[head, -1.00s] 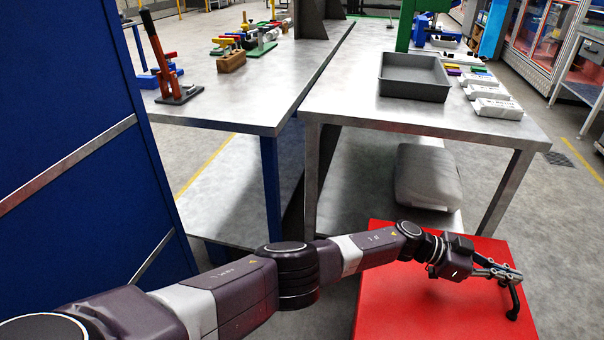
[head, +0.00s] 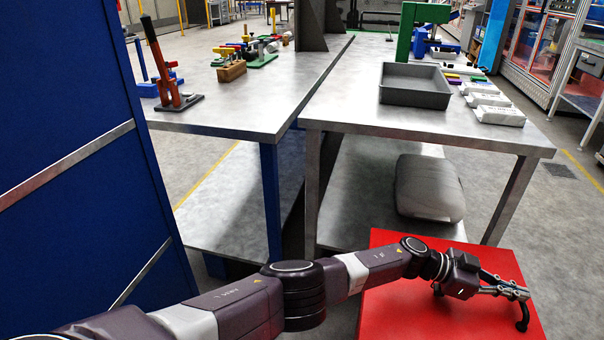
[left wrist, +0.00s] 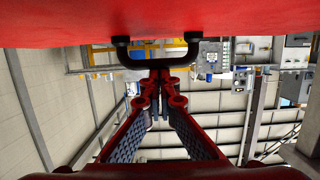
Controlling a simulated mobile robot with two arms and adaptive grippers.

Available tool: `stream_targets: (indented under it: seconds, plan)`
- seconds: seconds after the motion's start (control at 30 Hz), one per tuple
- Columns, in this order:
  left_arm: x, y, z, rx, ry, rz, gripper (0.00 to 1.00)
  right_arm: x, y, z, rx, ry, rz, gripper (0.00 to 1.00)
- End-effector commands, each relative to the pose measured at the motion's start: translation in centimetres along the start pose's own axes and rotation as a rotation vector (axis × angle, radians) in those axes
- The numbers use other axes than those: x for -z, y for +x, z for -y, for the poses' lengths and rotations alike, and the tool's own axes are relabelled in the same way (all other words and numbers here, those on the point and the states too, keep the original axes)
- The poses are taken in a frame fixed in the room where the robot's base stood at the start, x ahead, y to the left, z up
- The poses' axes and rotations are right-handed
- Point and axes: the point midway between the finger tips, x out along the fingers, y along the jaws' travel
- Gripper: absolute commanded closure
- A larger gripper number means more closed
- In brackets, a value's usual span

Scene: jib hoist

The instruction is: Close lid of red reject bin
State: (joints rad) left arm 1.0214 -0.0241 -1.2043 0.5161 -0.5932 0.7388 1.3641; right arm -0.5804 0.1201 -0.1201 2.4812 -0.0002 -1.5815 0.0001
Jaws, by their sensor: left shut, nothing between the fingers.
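The red reject bin shows as a broad, flat red panel (head: 400,312) at the lower right of the head view, seemingly its lid. A black bracket-shaped handle (left wrist: 158,58) stands out from the red surface in the left wrist view. Part of the handle shows in the head view (head: 523,318) near the panel's right side. My left gripper (head: 520,292) reaches over the panel from the left. Its fingers are shut and empty, with the tips (left wrist: 160,78) at the handle's bar; I cannot tell whether they touch. My right gripper is out of view.
A steel table (head: 440,125) with a grey tray (head: 415,88) stands beyond the bin, a grey bundle (head: 428,187) on its lower shelf. A second table (head: 260,105) is to its left. A blue cabinet (head: 70,120) fills the left side.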

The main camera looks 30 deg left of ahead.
Motion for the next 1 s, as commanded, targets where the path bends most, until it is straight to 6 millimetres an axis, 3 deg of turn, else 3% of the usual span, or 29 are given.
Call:
stream_targets:
  seconds: [0.63,1.0]
  plan:
    - [-0.4,-0.3,-0.1,-0.001,0.001,0.006,1.0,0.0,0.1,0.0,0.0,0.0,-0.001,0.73]
    - [-0.3,-4.1,0.1,0.001,0.001,0.004,1.0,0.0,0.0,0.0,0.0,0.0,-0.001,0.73]
